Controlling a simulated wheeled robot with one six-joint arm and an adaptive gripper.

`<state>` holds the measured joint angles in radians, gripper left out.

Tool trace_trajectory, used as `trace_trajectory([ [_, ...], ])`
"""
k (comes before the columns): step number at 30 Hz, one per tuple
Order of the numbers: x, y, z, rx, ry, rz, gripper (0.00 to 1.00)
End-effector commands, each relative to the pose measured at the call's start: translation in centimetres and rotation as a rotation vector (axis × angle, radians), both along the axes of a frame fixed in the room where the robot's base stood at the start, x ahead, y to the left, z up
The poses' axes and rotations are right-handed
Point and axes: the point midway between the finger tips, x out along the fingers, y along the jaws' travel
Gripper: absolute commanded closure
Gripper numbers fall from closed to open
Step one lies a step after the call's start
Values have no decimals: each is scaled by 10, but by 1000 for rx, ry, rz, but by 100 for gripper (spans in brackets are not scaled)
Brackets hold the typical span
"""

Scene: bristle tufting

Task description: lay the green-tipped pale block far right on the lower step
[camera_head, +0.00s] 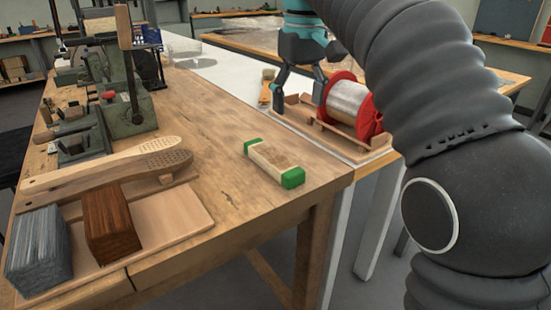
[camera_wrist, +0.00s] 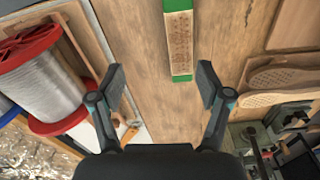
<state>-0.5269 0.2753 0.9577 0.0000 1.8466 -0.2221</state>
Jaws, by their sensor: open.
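The pale block with green ends (camera_head: 272,161) lies flat on the wooden workbench near its right corner. In the wrist view the block (camera_wrist: 180,45) is at the top, ahead of the fingertips and slightly right of centre, apart from them. My gripper (camera_head: 298,92) is open and empty, above the far side of the bench near the red-flanged spool. In the wrist view its fingers (camera_wrist: 160,82) are spread wide. The lower step (camera_head: 185,215) is a flat wooden board at the front left; its right part is bare. A grey bristle bundle (camera_head: 38,250) and a brown one (camera_head: 111,226) rest on its left.
Pale brush paddles (camera_head: 110,165) lie on the upper step behind. A small brush (camera_head: 267,85) lies near my gripper. Green machines (camera_head: 75,130) line the left. Mid-bench is clear.

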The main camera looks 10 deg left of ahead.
Motion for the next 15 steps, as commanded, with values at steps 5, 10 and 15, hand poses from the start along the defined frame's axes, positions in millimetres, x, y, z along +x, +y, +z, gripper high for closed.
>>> trace_trajectory([
  [5, 4, 40, 0, -24, 38, 84, 23],
  [10, 3, 52, -1, -34, 52, 114, 23],
  [15, 3, 52, -14, -36, 55, 116, 23],
])
